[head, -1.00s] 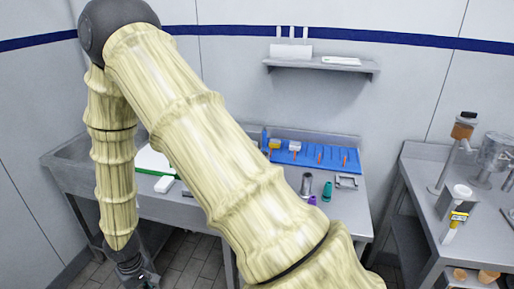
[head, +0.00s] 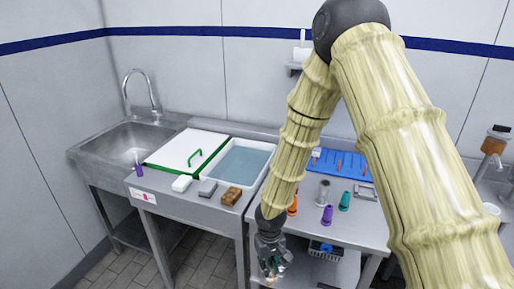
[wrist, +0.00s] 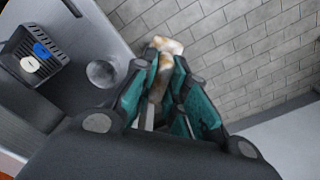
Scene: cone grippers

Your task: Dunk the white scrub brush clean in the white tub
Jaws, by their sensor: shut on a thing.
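My gripper (head: 271,262) hangs low in front of the counter, below its top. In the wrist view my gripper (wrist: 168,85) has its teal-padded fingers shut on a whitish thing with brown stains, which looks like the white scrub brush (wrist: 167,45). Its near part is hidden between the fingers. Only a small pale end shows in the head view. The white tub (head: 216,177) holds bluish water and stands on the counter, up and left of my gripper. The brush is outside the tub and apart from it.
A white block (head: 181,183), a grey block (head: 207,188) and a brown block (head: 231,196) line the front edge. Coloured cones and a blue rack (head: 343,164) are to the right.

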